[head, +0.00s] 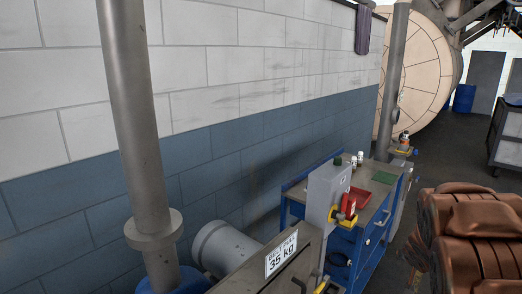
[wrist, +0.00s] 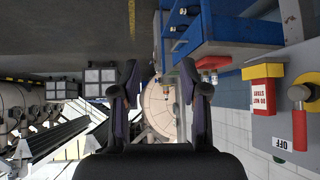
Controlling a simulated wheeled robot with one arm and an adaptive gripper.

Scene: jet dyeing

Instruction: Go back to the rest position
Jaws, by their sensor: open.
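My gripper (wrist: 160,88) shows in the wrist view, its two dark fingers spread apart with nothing between them. It is open and empty. The wrist picture is turned over, with the floor at the top. To the right of the fingers is a grey switch box (wrist: 300,75) with a red lever (wrist: 299,117) beside an OFF label and a red-and-yellow block (wrist: 263,84) reading "DO NOT START". The gripper is apart from the box. The same grey box (head: 325,188) appears in the head view, where my gripper is not seen.
A blue workbench (head: 375,222) with a red tray (head: 384,177) and small bottles stands along the wall. A grey pipe (head: 133,120) and a "BELT PULL 35 kg" sign (head: 281,255) are near. Brown-orange bundles (head: 475,235) lie at right. Dark floor (head: 440,150) is open beyond.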

